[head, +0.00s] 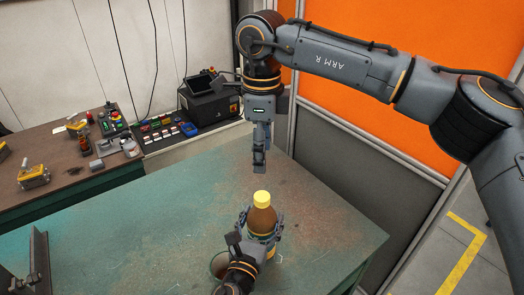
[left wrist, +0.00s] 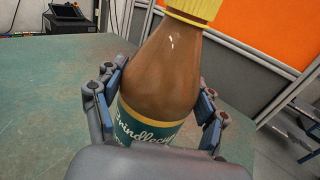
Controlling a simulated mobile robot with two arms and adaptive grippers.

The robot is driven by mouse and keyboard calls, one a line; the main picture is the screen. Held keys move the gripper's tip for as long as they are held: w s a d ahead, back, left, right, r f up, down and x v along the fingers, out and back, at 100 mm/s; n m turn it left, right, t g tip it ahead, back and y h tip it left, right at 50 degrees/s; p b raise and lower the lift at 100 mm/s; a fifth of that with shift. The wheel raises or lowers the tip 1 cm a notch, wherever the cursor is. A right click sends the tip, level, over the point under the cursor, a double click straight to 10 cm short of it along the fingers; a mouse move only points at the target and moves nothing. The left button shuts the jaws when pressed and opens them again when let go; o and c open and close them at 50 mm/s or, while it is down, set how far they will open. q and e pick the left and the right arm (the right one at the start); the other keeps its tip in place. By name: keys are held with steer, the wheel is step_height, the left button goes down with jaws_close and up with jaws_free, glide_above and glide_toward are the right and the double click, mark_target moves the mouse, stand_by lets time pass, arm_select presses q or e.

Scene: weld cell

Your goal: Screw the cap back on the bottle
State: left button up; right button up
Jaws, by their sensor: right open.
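A brown bottle (head: 262,221) with a green and yellow label stands upright on the green work table (head: 150,235). A yellow cap (head: 261,199) sits on top of its neck; how tightly it is seated I cannot tell. In the left wrist view the bottle (left wrist: 165,75) fills the middle and the cap (left wrist: 196,8) is cut off by the top edge. My left gripper (head: 261,230) has its fingers on both sides of the bottle's body, touching it. My right gripper (head: 259,168) points down, open and empty, above the cap and apart from it.
A brown side bench (head: 60,175) at the left holds a black control box (head: 210,103), a button panel and small tools. A steel bracket (head: 38,265) stands at the lower left. An orange and grey partition (head: 350,155) rises behind the table. The table's middle is clear.

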arm_select(q)
steer(key=o, duration=0.3)
steer(key=shift+o, duration=0.2)
steer(key=v, duration=1.2)
